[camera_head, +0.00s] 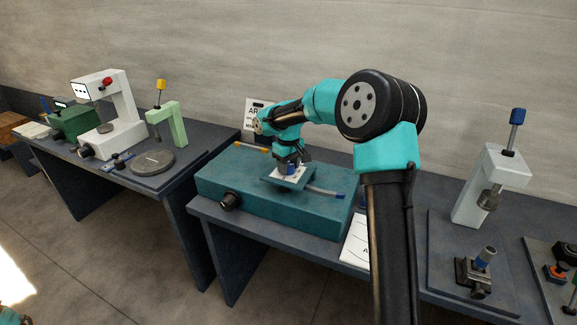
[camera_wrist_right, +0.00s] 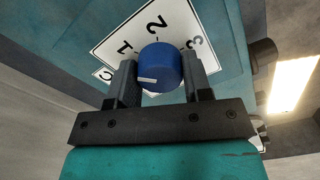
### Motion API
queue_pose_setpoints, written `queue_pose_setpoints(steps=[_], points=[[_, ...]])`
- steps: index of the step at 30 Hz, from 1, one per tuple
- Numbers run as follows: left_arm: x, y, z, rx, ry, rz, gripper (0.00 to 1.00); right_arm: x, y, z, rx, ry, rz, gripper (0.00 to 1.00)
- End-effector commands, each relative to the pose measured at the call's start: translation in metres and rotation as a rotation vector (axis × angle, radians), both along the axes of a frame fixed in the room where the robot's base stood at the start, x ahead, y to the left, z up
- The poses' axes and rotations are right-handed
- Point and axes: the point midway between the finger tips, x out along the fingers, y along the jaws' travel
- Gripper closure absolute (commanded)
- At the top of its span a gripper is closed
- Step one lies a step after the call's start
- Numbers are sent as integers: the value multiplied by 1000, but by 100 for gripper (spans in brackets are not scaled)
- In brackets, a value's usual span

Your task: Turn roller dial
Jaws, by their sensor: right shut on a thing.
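The roller dial is a blue round knob (camera_wrist_right: 160,68) with a white pointer mark on its face, in the middle of the wrist view. It sits on a white plate (camera_wrist_right: 118,42) with numbers; 1, 2 and 3 are readable. The white mark lies on the knob's lower left side in that view. My right gripper (camera_wrist_right: 162,80) has its two dark fingers on either side of the knob and is shut on it. In the head view the right gripper (camera_head: 291,162) reaches down onto the teal machine (camera_head: 270,205), and the blue dial (camera_head: 291,169) shows only in part. My left gripper is out of view.
A dark round knob (camera_head: 230,200) sticks out of the machine's front. A left table holds a white press (camera_head: 115,95) and green stand (camera_head: 165,120). A white-column device (camera_head: 488,185) stands at right.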

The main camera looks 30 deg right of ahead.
Motion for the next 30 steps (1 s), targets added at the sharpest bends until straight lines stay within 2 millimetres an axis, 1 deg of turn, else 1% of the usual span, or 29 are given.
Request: queue_pose_setpoints(steps=[12, 18, 24, 30], points=[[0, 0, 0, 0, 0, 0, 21, 0, 0, 0, 0, -1, 385, 78], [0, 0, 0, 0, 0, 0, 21, 0, 0, 0, 0, -1, 528, 78], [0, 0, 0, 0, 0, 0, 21, 0, 0, 0, -1, -1, 613, 78], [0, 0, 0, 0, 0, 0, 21, 0, 0, 0, -1, -1, 646, 78]])
